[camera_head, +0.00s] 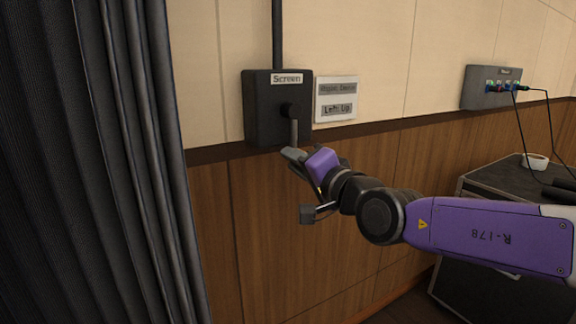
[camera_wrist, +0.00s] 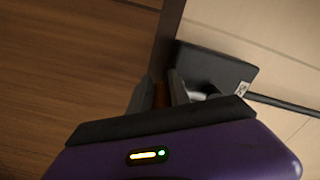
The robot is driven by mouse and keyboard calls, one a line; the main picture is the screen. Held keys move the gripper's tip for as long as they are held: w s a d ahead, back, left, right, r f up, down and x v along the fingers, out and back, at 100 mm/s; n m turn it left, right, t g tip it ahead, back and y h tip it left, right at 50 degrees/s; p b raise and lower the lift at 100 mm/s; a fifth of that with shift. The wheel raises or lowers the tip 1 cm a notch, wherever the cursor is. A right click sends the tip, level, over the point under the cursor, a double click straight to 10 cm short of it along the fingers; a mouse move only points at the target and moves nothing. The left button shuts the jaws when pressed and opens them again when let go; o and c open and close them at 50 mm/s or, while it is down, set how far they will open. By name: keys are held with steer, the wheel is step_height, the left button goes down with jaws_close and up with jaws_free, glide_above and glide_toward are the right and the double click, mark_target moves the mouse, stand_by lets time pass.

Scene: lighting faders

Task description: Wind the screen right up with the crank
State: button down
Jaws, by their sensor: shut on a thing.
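A dark box (camera_head: 262,108) labelled "Screen" is mounted on the wall, left of centre in the head view. Its crank has a dark hub and a grey arm (camera_head: 294,131) hanging almost straight down. My gripper (camera_head: 291,155) is at the crank's lower end and mostly hides the grip there. In the wrist view an orange-brown crank grip (camera_wrist: 160,95) shows between the fingers of my gripper (camera_wrist: 158,90), which is shut on it. The box (camera_wrist: 213,68) lies just beyond in that view. The screen itself cannot be made out.
A sign (camera_head: 336,99) right of the box reads "Left: Up" on its lower line. A dark curtain (camera_head: 95,160) hangs at the left. A socket panel (camera_head: 490,87) with cables and a dark case (camera_head: 500,182) bearing a white roll (camera_head: 535,162) are at the right.

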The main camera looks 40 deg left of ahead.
steer(key=shift+w+d+r+t, duration=0.3)
steer(key=shift+w+d+r, duration=0.1)
steer(key=shift+w+r, duration=0.35)
steer(key=shift+w, duration=0.15)
steer(key=c, duration=1.2)
jaws_free()
steer(key=shift+f, duration=0.2)
steer(key=shift+d, duration=0.2)
steer(key=s+p+v, duration=0.1)
steer(key=v, duration=0.6)
steer(key=shift+f+p, duration=0.25)
steer(key=shift+p, duration=0.15)
